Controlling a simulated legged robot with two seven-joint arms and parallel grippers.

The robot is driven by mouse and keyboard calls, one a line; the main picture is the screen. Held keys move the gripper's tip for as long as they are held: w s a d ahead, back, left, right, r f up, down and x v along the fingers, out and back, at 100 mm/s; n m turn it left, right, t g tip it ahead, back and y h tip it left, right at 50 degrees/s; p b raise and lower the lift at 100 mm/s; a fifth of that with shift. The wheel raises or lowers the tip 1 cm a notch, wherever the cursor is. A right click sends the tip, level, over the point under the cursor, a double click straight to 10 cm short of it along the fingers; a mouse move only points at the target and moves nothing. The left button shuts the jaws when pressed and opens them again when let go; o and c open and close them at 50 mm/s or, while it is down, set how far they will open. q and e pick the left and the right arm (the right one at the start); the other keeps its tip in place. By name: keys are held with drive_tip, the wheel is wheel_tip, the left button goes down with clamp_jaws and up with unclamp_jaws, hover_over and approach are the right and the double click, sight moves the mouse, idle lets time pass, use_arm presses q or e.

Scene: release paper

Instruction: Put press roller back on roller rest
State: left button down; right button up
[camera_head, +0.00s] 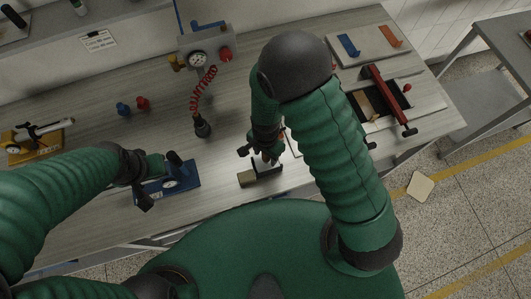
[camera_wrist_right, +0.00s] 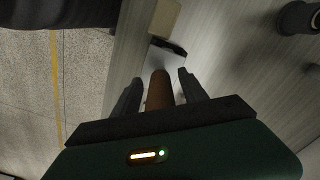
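My right gripper (camera_head: 260,156) is over the front middle of the bench, just above a small dark and tan block (camera_head: 260,177) that may be the roller rest. In the right wrist view, a brown round handle (camera_wrist_right: 159,90), probably the press roller's, stands between the two fingers of the right gripper (camera_wrist_right: 160,82). Narrow gaps show on both sides of it, so the fingers look open around it. A dark piece (camera_wrist_right: 170,46) and a tan block face (camera_wrist_right: 165,18) lie beyond. The roller head is not clear. My left gripper (camera_head: 150,182) looks open beside the blue-based gauge.
The blue-based gauge (camera_head: 184,183) stands at the front left. A red coiled hose (camera_head: 203,92) ends in a dark nozzle at the centre. Red-handled tool (camera_head: 388,98) and boards lie at the right. A pale square (camera_head: 420,186) lies on the floor.

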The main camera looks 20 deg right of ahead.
drive_tip(key=shift+r, duration=0.15)
wheel_tip(320, 180, up, 16)
drive_tip(key=shift+r, duration=0.25)
idle(0.5)
drive_tip(key=shift+f, duration=0.1)
